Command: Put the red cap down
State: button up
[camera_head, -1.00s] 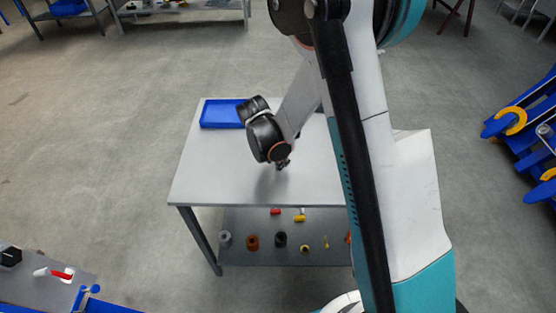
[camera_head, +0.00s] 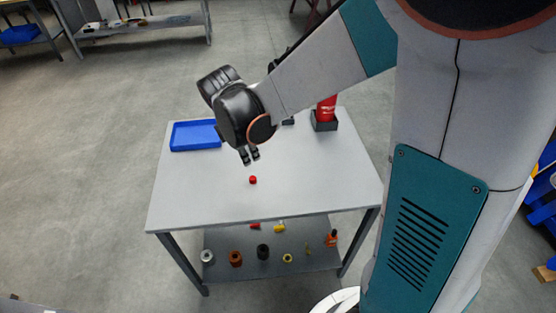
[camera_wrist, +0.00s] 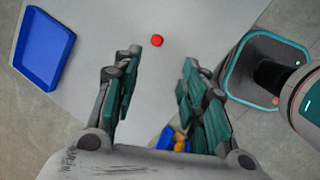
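My gripper (camera_head: 250,156) hangs above the table, just behind and above the cap in the head view. In the wrist view my gripper (camera_wrist: 155,90) has its two fingers spread wide with nothing between them. The cap is apart from both fingers.
A blue tray (camera_head: 194,135) lies at the table's back left. A red object in a dark holder (camera_head: 325,117) stands at the back right. Several small parts (camera_head: 262,251) sit on the lower shelf. The table's front left is clear.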

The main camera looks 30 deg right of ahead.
jog(key=s+d+r+m+t+y, duration=0.1)
jog(key=s+r+m+t, duration=0.1)
jog(key=s+r+m, duration=0.3)
jog(key=s+d+r+m+t+y, duration=0.1)
jog(key=s+r+m, duration=0.5)
jog(key=s+m, duration=0.7)
jog(key=shift+d+r+m+t, duration=0.15)
jog(key=shift+d+m+t, duration=0.15)
jog(key=shift+t, duration=0.4)
